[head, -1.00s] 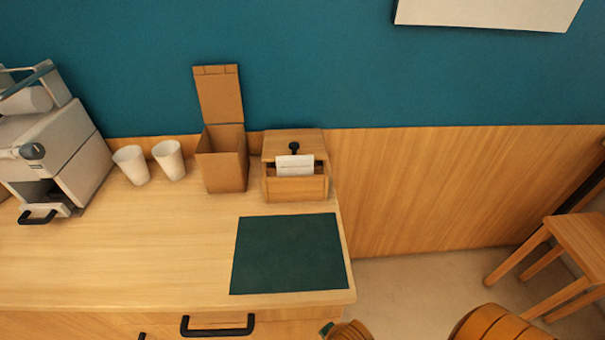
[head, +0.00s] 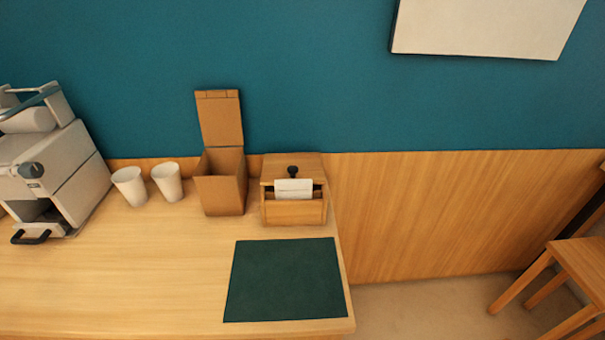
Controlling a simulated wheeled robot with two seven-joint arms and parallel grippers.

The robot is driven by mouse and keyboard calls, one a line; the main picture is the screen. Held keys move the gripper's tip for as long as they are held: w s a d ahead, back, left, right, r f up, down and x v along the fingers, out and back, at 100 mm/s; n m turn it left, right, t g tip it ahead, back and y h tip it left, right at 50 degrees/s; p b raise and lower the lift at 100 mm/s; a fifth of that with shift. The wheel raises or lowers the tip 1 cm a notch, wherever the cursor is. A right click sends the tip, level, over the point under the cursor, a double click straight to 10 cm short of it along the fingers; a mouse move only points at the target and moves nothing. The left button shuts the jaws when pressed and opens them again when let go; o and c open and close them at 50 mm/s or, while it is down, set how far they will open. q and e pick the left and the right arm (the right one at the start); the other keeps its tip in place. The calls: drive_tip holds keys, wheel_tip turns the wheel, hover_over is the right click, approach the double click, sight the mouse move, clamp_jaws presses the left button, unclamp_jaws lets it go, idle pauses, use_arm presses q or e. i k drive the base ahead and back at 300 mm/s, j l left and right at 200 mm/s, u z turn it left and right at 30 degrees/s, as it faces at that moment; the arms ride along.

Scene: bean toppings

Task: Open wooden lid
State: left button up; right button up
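A wooden box (head: 294,213) stands at the back right of the counter, against the wall. Its wooden lid (head: 308,165) has a dark round knob (head: 292,171) on top. A white card (head: 293,188) shows at the front of the box, with a dark gap beside it. The lid appears to lie on the box's top. Neither of my grippers is in view.
An open brown carton (head: 221,185) stands just left of the box. Two white cups (head: 167,181) and a grey machine (head: 50,180) stand further left. A dark green mat (head: 286,280) lies in front. A wooden stool (head: 578,258) is at the right.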

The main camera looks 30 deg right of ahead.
sight(301, 165)
drive_tip(key=k+l, duration=0.1)
drive_tip(key=l, duration=0.4)
drive_tip(key=k+l+u, duration=0.1)
drive_tip(key=l, duration=0.4)
drive_tip(key=k+l, duration=0.1)
drive_tip(key=l, duration=0.35)
drive_tip(key=i+l+u, duration=0.15)
drive_tip(key=i+l, duration=0.55)
drive_tip(key=l, duration=0.1)
